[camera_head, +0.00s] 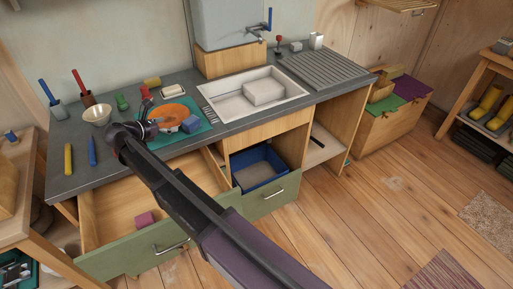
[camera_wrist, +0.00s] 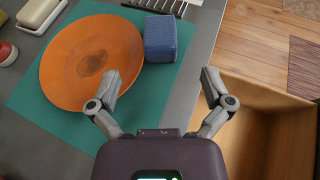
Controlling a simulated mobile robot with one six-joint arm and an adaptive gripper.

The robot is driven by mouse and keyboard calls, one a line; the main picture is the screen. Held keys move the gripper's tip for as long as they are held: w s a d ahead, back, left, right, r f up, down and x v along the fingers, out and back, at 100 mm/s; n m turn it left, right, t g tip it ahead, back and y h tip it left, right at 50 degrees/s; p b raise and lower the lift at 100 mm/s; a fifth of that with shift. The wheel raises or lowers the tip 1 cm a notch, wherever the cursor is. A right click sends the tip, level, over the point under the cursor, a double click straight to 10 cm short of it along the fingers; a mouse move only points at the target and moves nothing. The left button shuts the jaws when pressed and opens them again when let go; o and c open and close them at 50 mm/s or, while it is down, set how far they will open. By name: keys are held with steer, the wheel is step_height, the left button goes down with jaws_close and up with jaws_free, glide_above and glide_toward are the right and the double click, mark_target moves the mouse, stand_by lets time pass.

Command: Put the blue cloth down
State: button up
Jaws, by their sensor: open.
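The blue cloth (camera_wrist: 161,38) looks like a small blue block. It lies at the right side of an orange plate (camera_wrist: 88,58), against or very close to its rim, on a teal mat (camera_wrist: 38,92). In the head view the cloth (camera_head: 191,124) shows on the counter at the right of the plate (camera_head: 172,114). My gripper (camera_wrist: 161,82) is open and empty, its two fingers spread apart. The cloth lies beyond the fingertips, between their lines in the wrist view. In the head view my gripper (camera_head: 143,131) is over the plate's left side, partly hidden by my arm.
An open drawer (camera_head: 125,205) below the counter holds a small pink block (camera_head: 145,219). Another open drawer holds a blue bin (camera_head: 259,170).

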steer(key=d+f+m+g, duration=0.2)
steer(key=d+m, duration=0.2)
steer(key=d, duration=0.6)
steer(key=d+f+m+g+y, duration=0.1)
steer(key=d+f+m+g, duration=0.25)
steer(key=d, duration=0.55)
steer(key=d+f+m+g, duration=0.2)
steer(key=d+m, duration=0.3)
steer(key=d, duration=0.5)
steer(key=s+d+f+m+g+y, duration=0.1)
steer(key=s+d+f+m+y, duration=0.1)
steer(key=s+d+m, duration=0.5)
steer(key=s+d+f+m+g+y, duration=0.1)
steer(key=s+d+m+y, duration=0.3)
steer(key=s+d+m, duration=0.4)
steer(key=d+m+g, duration=0.1)
steer(key=d, duration=0.4)
steer(key=shift+d+f+y, duration=0.25)
steer(key=shift+f+y, duration=0.05)
steer(key=shift+f, duration=0.1)
steer(key=shift+s+g, duration=0.1)
steer(key=shift+g, duration=0.15)
steer(key=shift+c, duration=0.2)
